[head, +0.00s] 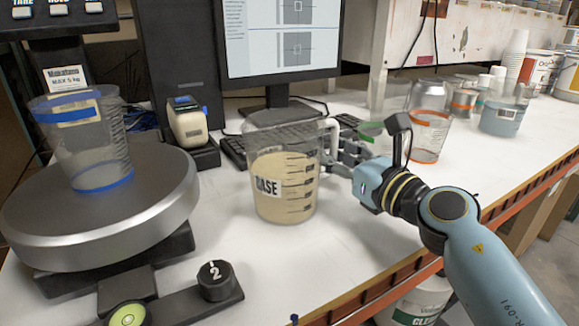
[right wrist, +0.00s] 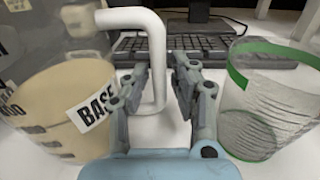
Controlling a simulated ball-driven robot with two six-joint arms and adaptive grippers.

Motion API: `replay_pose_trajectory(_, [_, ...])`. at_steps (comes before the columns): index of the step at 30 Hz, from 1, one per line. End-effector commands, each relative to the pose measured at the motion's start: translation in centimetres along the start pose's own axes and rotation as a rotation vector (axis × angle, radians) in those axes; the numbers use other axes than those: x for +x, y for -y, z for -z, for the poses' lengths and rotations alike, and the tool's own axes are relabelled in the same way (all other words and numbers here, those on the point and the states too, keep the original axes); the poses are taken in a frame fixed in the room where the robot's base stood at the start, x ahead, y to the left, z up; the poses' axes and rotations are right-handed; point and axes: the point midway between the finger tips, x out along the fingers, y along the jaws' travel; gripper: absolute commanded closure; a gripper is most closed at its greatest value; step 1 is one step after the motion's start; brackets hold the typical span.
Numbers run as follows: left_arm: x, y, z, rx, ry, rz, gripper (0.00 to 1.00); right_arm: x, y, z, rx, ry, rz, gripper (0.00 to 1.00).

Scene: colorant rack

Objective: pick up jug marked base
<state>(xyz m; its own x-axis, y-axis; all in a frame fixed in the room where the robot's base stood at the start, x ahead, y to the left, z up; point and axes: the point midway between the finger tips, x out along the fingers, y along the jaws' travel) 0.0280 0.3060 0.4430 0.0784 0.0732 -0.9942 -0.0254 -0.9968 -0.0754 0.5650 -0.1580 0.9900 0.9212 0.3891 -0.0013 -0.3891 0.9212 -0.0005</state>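The jug marked BASE (head: 300,205) stands upright on the white bench in the middle of the head view, with cream liquid inside. In the right wrist view the jug (right wrist: 50,105) is at the left, and its white handle (right wrist: 157,60) runs down between my fingers. My right gripper (head: 340,153) is at the handle side of the jug. In the right wrist view my right gripper (right wrist: 161,68) is open, with the left finger close to the handle and a gap at the right finger. Whether the left finger touches is unclear. My left gripper is out of view.
A green-rimmed clear cup (right wrist: 262,115) stands close to the right of my right gripper. A round scale (head: 150,205) with a blue-banded cup (head: 95,150) is left of the jug. A keyboard (right wrist: 200,45) and monitor (head: 280,40) stand behind. An orange-banded cup (head: 428,135) is farther right.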

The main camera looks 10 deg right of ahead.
Motion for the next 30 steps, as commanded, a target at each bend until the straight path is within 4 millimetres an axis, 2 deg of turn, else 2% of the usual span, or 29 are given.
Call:
replay_pose_trajectory(4, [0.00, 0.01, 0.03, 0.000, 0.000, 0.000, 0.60, -0.03, 0.00, 0.02, 0.000, 0.000, 0.000, 0.75])
replay_pose_trajectory(10, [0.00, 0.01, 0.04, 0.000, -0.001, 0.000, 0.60, -0.05, 0.01, 0.02, 0.000, 0.000, 0.000, 1.00])
replay_pose_trajectory(30, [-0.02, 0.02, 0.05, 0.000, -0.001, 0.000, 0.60, -0.02, 0.02, -0.21, 0.003, 0.004, 0.001, 1.00])
